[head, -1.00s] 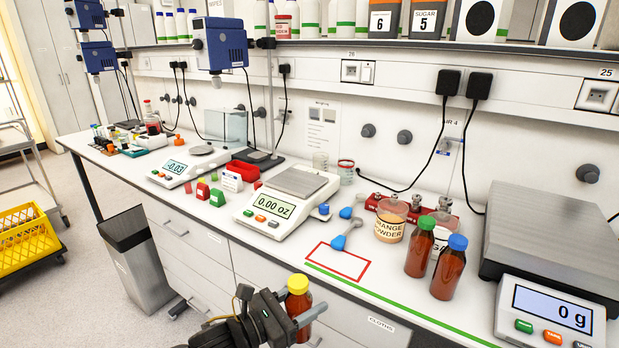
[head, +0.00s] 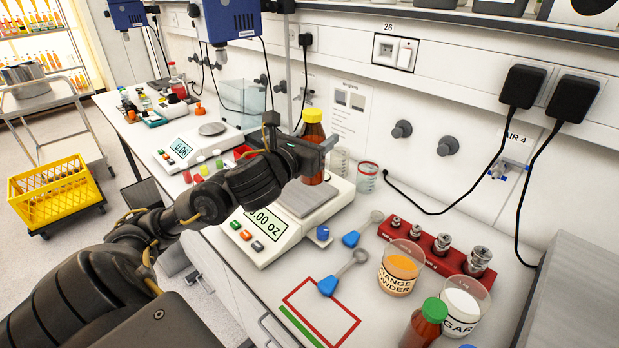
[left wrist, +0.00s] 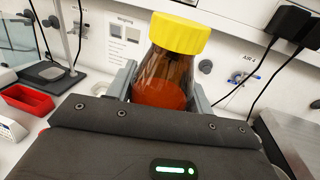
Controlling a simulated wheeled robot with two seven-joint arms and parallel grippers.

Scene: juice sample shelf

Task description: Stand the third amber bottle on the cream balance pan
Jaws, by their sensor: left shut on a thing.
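My left gripper (head: 318,152) is shut on an amber bottle (head: 313,128) with a yellow cap, held upright. The bottle fills the middle of the left wrist view (left wrist: 165,85) between the fingers. In the head view the bottle appears over the back of the square metal pan (head: 302,199) of the cream balance (head: 275,238). Whether its base touches the pan I cannot tell; the display seems to read 0.00 oz, its first digit partly hidden. A green-capped amber bottle (head: 424,324) stands at the bottom right. My right gripper is out of view.
Blue-handled scoops (head: 329,286) lie right of the balance near a red outlined rectangle (head: 322,312). The orange powder beaker (head: 399,270), sugar beaker (head: 462,305) and red weight block (head: 435,250) stand further right.

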